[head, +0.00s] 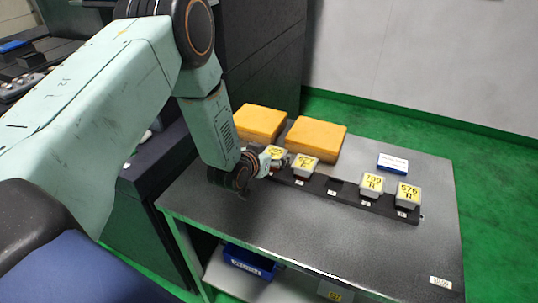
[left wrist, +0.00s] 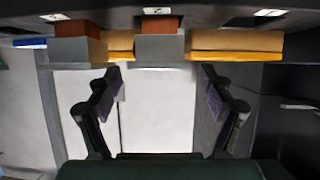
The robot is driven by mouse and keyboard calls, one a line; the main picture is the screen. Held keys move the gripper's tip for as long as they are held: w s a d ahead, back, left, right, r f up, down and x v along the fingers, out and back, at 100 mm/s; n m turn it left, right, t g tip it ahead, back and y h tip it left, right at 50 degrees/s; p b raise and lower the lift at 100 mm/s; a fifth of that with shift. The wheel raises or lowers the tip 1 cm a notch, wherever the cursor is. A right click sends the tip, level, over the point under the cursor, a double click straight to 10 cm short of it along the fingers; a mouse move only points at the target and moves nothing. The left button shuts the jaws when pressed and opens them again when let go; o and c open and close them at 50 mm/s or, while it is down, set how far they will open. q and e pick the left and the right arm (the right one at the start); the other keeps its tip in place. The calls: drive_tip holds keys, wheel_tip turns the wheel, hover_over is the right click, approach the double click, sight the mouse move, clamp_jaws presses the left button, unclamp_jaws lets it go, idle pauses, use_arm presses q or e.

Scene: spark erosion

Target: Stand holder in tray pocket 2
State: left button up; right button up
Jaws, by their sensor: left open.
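The dark tray (head: 345,192) lies along the table with a row of pockets. Grey holders with yellow labels stand in it: a leftmost holder (head: 275,152), a second holder (head: 305,163), one marked 709 (head: 371,184) and one marked 576 (head: 408,193). The middle pocket (head: 333,187) is empty. My left gripper (head: 264,163) is beside the leftmost holder. My right gripper is out of view.
Two yellow-orange blocks (head: 258,123) (head: 315,138) lie behind the tray. The table's front area (head: 300,230) is clear. A blue bin (head: 250,260) is on the lower shelf.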

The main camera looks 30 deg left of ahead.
use_arm(q)
drive_tip(key=shift+s, duration=0.1)
drive_tip(key=p+v, duration=0.1)
drive_tip(key=v, duration=1.1)
